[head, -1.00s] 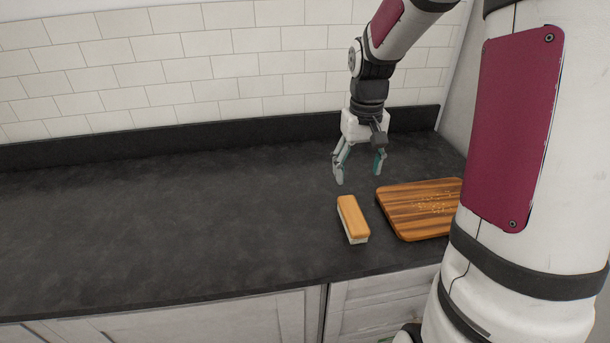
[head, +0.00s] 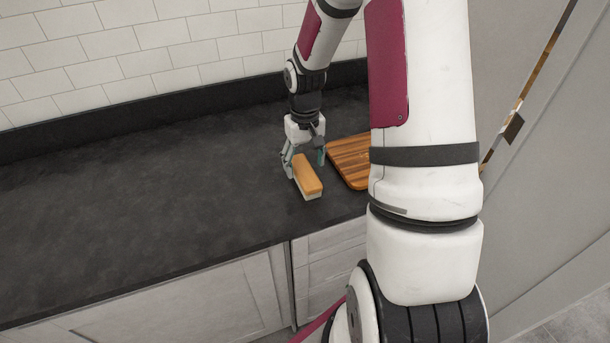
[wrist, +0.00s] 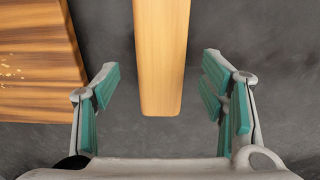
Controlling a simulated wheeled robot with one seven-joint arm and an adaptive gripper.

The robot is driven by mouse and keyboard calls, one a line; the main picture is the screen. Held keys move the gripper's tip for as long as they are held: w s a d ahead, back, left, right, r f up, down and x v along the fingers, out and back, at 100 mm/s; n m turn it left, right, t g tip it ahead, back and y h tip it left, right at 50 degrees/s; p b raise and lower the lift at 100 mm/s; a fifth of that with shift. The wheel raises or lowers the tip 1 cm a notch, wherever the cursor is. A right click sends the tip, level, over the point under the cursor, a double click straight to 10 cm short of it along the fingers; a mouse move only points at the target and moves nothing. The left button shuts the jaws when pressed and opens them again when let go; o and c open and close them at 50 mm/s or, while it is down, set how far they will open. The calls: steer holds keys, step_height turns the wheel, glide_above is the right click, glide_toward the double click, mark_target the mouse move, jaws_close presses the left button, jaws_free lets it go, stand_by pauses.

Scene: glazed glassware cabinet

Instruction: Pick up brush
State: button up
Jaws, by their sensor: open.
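The brush (head: 308,175) has a tan wooden back and a pale bristle side below. It lies on the dark counter, bristles down, left of the cutting board. In the wrist view the brush's wooden back (wrist: 161,55) runs from the top edge down to between the fingers. My gripper (head: 304,163) is low over the brush's far end, with its fingers on either side. In the wrist view my gripper (wrist: 163,92) is open, with a gap between the brush and each teal finger pad.
A striped wooden cutting board (head: 350,165) lies right of the brush, partly hidden by my arm. Its crumbs (wrist: 12,73) show in the wrist view. The dark counter (head: 150,190) is clear to the left. A tiled wall stands behind, and grey cabinet fronts (head: 200,300) are below.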

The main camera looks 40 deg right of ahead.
mark_target(304, 170)
steer(key=shift+f, duration=1.7)
steer(key=c, duration=1.3)
steer(key=shift+r, duration=0.15)
steer(key=shift+w+r, duration=0.1)
steer(key=shift+r, duration=0.5)
step_height(304, 170, up, 2)
steer(key=shift+r, duration=0.15)
steer(key=s+d, duration=0.1)
steer(key=s, duration=0.4)
steer(key=s+d, duration=0.1)
steer(key=s, duration=0.4)
steer(key=s+d+r, duration=0.1)
steer(key=s, duration=0.4)
steer(key=shift+s+d+r, duration=0.1)
steer(key=shift+s+d, duration=0.25)
steer(key=shift+d, duration=0.05)
